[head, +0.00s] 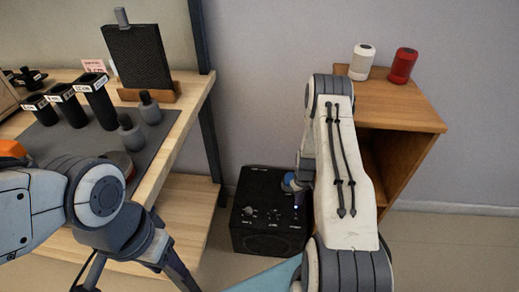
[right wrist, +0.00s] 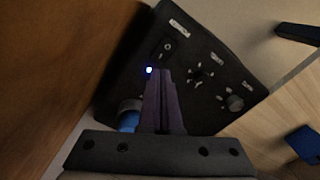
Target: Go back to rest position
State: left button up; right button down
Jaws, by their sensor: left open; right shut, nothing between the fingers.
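A black speaker box (head: 262,208) sits on the floor between the table and the wooden cabinet. Its panel has knobs and a switch, and a small blue light glows on it. The panel also shows in the right wrist view (right wrist: 208,72). My right gripper (right wrist: 164,72) is shut and empty, its fingertips over the panel close to the blue light; contact cannot be told. In the head view my right arm mostly hides this gripper. My left gripper (head: 172,268) is open at the lower left, beside the table's front, partly cut off by the frame.
The wooden table (head: 190,98) at left holds black cups, grey bottles and a dark panel on a stand. The wooden cabinet (head: 405,108) at right bears a white can (head: 362,62) and a red can (head: 403,66). My right arm passes close to the cabinet. Floor at the right is clear.

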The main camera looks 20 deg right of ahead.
jog(key=w+a+r+n, duration=0.1)
jog(key=w+a+r, duration=0.1)
jog(key=a+r, duration=0.5)
jog(key=w+a+r+n, duration=0.1)
jog(key=w+a+r, duration=0.2)
jog(key=a+r, duration=0.4)
jog(key=s+a+r+n, duration=0.1)
jog(key=s+a+r, duration=0.2)
jog(key=a+r, duration=0.3)
jog(key=s+a+r+n, duration=0.1)
jog(key=s+a+r, duration=0.2)
jog(key=a+r, duration=0.3)
jog(key=s+a+r+n, duration=0.1)
jog(key=s+a+r, duration=0.25)
jog(key=s, duration=0.35)
jog(key=s+a+r+n+y, duration=0.1)
jog(key=s+a+r, duration=0.1)
jog(key=s+r, duration=0.3)
jog(key=s+a+r+n, duration=0.1)
jog(key=s+a+r, duration=0.15)
jog(key=s, duration=0.55)
notch_tip(320, 180, up, 25)
jog(key=p, duration=2.5)
jog(key=shift+s+f, duration=0.1)
